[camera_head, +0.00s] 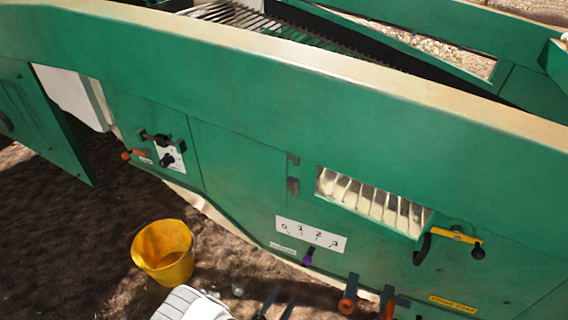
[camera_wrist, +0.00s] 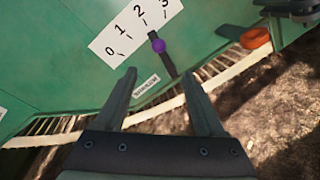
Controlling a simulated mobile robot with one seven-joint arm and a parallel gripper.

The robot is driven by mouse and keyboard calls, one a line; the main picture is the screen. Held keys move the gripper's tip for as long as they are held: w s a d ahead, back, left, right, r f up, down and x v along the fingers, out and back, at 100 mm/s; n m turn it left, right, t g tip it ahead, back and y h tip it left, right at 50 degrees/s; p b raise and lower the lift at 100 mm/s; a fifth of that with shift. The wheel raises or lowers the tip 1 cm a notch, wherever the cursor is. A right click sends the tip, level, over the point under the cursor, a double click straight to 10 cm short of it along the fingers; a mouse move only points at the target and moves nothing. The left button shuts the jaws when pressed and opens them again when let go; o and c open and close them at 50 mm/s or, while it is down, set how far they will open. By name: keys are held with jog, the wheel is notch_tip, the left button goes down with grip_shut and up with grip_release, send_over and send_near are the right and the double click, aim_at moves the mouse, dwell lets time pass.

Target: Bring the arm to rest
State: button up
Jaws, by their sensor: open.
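My gripper (camera_head: 275,304) shows at the bottom edge of the head view, with its two dark fingers apart and nothing between them. In the wrist view my gripper (camera_wrist: 160,74) is also open and empty, its fingers pointing toward the green machine panel. A dark lever with a purple knob (camera_wrist: 158,45) shows just beyond the fingertips, apart from them. The same purple knob (camera_head: 308,257) is up and right of my gripper in the head view. A white plate (camera_wrist: 128,30) numbered 0 to 3 is beside the lever.
The long green machine (camera_head: 240,170) fills most of the head view. Orange-ended handles (camera_head: 347,304) stick out right of my gripper. A yellow-handled lever (camera_head: 455,236) is farther right. A yellow bucket (camera_head: 163,255) stands on the brown ground at left, with open ground around it.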

jog(key=w+d+r+m+g+h, duration=0.1)
jog(key=w+d+r+m+g, duration=0.25)
jog(key=r, duration=0.75)
jog(key=d+r+m+g, duration=0.2)
jog(key=r+m+g, duration=0.35)
jog(key=r, duration=0.45)
jog(key=w+d+r+m+g+h, duration=0.15)
jog(key=r+m+g, duration=0.3)
jog(key=r, duration=0.65)
jog(key=s+d+r+m+t+y, duration=0.2)
jog(key=s+d+r+m+y, duration=0.25)
jog(key=s+r, duration=0.5)
jog(key=s+d+r+m+t+y, duration=0.35)
jog(key=s+r+y, duration=0.3)
jog(key=r, duration=0.55)
notch_tip(320, 180, up, 20)
jog(key=g+p, duration=0.1)
jog(key=p, duration=1.8)
jog(key=shift+f, duration=0.15)
